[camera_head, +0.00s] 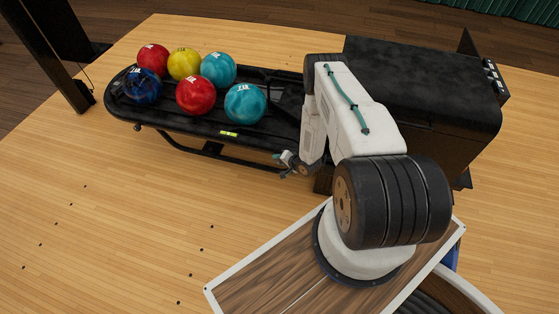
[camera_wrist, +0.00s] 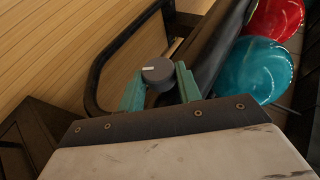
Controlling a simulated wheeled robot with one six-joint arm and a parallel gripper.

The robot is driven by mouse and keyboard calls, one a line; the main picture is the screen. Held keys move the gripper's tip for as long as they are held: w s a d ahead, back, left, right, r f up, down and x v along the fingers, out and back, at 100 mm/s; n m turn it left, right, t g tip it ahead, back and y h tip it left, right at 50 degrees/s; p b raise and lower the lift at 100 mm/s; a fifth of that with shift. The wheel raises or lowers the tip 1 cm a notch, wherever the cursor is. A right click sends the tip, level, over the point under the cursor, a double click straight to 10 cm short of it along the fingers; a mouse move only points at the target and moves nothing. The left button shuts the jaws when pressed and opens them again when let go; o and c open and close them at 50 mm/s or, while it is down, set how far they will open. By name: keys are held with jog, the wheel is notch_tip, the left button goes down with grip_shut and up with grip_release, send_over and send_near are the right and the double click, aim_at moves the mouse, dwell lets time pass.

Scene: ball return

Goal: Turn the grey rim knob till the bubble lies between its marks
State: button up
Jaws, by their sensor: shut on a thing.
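The grey rim knob (camera_wrist: 159,74) shows in the wrist view with a short white mark on its face. My gripper (camera_wrist: 160,92) has its two green fingers on either side of the knob and is shut on it. In the head view my gripper (camera_head: 285,160) is at the near rim of the black ball return (camera_head: 180,125), and the knob is too small to make out there. The bubble level (camera_head: 229,133) is a small yellow-green vial on the near rim, left of my gripper. The bubble's place against its marks is too small to tell.
Several bowling balls, among them a teal ball (camera_head: 246,103) and a red ball (camera_head: 196,95), lie on the rack. A large black housing (camera_head: 420,85) stands to the right. A dark post (camera_head: 55,60) is at the far left. The wooden floor (camera_head: 110,200) in front is clear.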

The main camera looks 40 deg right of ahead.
dwell(0.4)
jog(key=o, duration=1)
jog(key=v, duration=0.7)
jog(key=shift+s+r, duration=0.2)
jog(key=shift+s, duration=0.1)
jog(key=shift+d, duration=0.15)
